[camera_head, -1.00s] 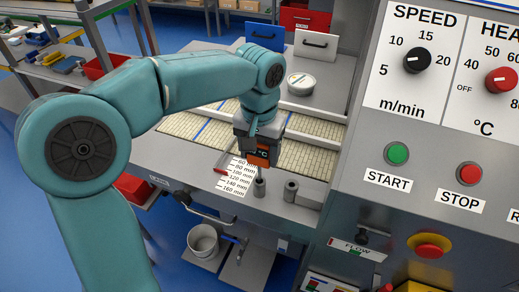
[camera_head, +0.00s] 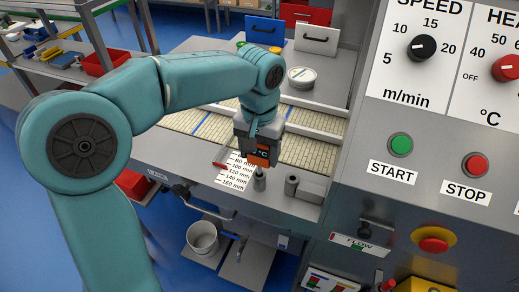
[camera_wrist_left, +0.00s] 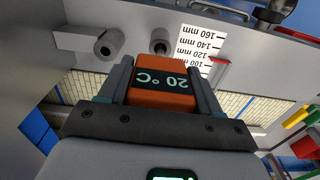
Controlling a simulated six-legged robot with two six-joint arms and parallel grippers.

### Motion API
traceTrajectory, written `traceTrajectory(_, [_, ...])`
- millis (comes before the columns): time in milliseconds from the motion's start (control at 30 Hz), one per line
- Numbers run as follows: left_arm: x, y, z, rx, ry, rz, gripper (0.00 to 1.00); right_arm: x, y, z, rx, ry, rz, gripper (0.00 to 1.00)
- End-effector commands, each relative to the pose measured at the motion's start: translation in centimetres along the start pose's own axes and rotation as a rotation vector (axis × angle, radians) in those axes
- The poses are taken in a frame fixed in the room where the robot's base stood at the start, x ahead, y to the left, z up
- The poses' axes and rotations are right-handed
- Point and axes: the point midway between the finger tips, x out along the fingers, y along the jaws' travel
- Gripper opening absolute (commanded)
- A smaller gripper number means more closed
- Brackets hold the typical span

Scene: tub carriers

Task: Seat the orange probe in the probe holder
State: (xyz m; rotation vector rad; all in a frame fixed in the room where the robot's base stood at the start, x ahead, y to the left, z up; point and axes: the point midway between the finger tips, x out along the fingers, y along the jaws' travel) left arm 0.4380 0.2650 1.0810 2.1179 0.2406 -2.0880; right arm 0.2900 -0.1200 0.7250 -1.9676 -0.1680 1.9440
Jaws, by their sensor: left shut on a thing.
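A short grey upright cylinder (camera_head: 260,183), which looks like the probe holder, stands on the metal deck just below the probe. It also shows in the left wrist view (camera_wrist_left: 159,47), partly hidden. Whether the probe's lower end is inside it, I cannot tell. My right gripper is not in view.
A second grey cylinder with an open top (camera_head: 291,185) stands close to the right, beside a grey block (camera_head: 312,190). A white millimetre scale (camera_head: 235,174) lies to the left. The control panel (camera_head: 440,120) rises on the right.

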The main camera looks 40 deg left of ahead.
Motion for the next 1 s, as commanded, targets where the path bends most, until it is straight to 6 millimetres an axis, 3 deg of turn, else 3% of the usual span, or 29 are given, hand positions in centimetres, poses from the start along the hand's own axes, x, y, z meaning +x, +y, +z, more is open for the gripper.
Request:
traceTrajectory(833, [2.2,0.0,0.0,0.000,0.000,0.000,0.27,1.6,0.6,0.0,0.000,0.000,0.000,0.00])
traceTrajectory(867, [2.2,0.0,0.0,0.000,0.000,0.000,0.67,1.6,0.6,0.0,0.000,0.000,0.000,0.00])
traceTrajectory(933, [2.1,0.0,0.0,0.000,0.000,0.000,0.89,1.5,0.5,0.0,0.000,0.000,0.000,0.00])
traceTrajectory(1000, [2.1,0.0,0.0,0.000,0.000,0.000,0.93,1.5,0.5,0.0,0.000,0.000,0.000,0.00])
